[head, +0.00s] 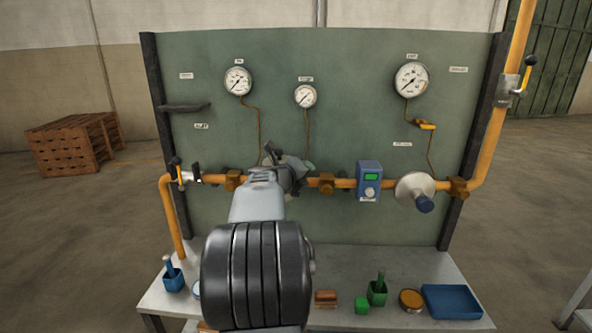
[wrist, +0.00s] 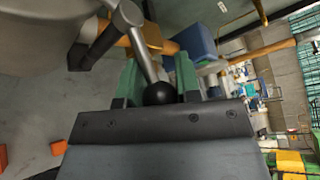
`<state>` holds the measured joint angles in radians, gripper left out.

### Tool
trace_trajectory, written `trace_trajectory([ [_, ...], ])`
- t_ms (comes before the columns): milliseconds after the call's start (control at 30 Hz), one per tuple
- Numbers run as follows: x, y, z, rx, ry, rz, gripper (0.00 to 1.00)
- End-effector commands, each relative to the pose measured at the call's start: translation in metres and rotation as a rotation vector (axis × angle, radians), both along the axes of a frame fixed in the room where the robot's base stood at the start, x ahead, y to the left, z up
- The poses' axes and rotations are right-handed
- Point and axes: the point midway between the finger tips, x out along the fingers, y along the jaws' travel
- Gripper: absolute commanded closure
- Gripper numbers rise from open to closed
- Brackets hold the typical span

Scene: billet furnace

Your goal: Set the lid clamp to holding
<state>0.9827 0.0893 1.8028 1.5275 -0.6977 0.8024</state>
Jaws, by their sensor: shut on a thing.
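My gripper (head: 287,174) is at the orange pipe in the middle of the green panel, and my arm covers much of what lies behind it. In the wrist view, my gripper (wrist: 158,78) has its green-padded fingers on either side of a grey metal lever (wrist: 146,52) that ends in a black ball knob (wrist: 159,94). The gripper is shut on this lever near its knob. The lever runs up toward a large rounded grey body (wrist: 35,25) at upper left. The lever's base is hidden in the head view, and I cannot read any label on it.
A blue box (head: 369,181) and a round valve (head: 415,190) sit on the pipe to the right. A lever valve (head: 181,174) is at left. Gauges (head: 410,79) hang above. A bench (head: 345,262) below carries a blue tray (head: 451,301) and small containers.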

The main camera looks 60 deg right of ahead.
Motion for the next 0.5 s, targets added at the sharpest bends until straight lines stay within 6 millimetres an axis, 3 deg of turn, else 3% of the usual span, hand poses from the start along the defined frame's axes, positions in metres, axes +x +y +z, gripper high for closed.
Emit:
trace_trajectory([
  [433, -0.0007, -0.0002, 0.0017, -0.003, -0.001, -0.011, 1.00],
  [467, -0.0007, -0.0001, 0.0017, -0.003, -0.001, -0.011, 0.68],
  [500, -0.0006, -0.0001, 0.0017, -0.003, -0.001, -0.011, 0.64],
])
